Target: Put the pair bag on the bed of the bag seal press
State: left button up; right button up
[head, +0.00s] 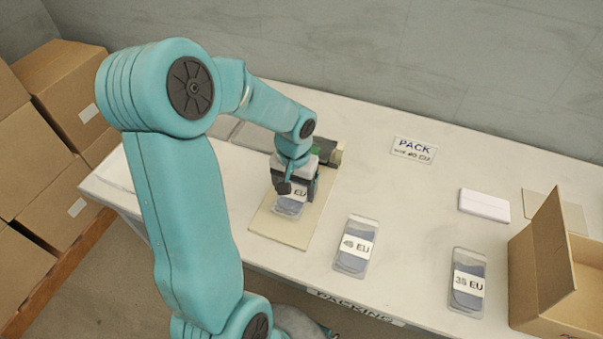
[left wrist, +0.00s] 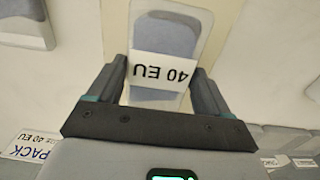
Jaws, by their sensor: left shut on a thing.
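My left gripper (head: 297,190) is shut on a clear pair bag (head: 288,209) with a grey-blue filling and a white label. In the left wrist view the gripper (left wrist: 157,68) has a finger at each side of the bag (left wrist: 165,38), and its label reads 40 EU upside down. The bag is over the cream bed (head: 270,224) of the bag seal press; I cannot tell whether it touches the bed. The dark press body (head: 327,168) stands behind, partly hidden by my arm. My right gripper is not in view.
Two other labelled bags (head: 357,246) (head: 468,284) lie to the right on the white table. A PACK sign (head: 413,150), a white box (head: 484,204) and an open carton (head: 545,275) are further right. Brown cartons (head: 55,90) are stacked at left. The table between sign and bags is clear.

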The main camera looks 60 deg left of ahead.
pick_arm(q)
jog(key=w+a, duration=0.2)
jog(key=w, duration=0.1)
jog(key=shift+r+p, duration=0.15)
jog(key=shift+p, duration=0.15)
jog(key=shift+w+a+f, duration=0.1)
jog(key=shift+w+f, duration=0.05)
jog(key=shift+f, duration=0.25)
jog(key=shift+w+a+f, duration=0.1)
jog(key=shift+w+f, duration=0.05)
jog(key=shift+f, duration=0.25)
jog(key=shift+c, duration=0.5)
jog(key=shift+f, duration=0.1)
jog(key=shift+c, duration=0.5)
jog(key=shift+s+d, duration=0.1)
jog(key=shift+s, duration=0.05)
jog(key=o, duration=1)
jog(key=shift+o, duration=1.2)
jog(key=shift+f, duration=0.1)
jog(key=shift+r, duration=0.35)
notch_tip(320, 180, up, 12)
jog(key=p, duration=0.1)
jog(key=shift+f, duration=0.2)
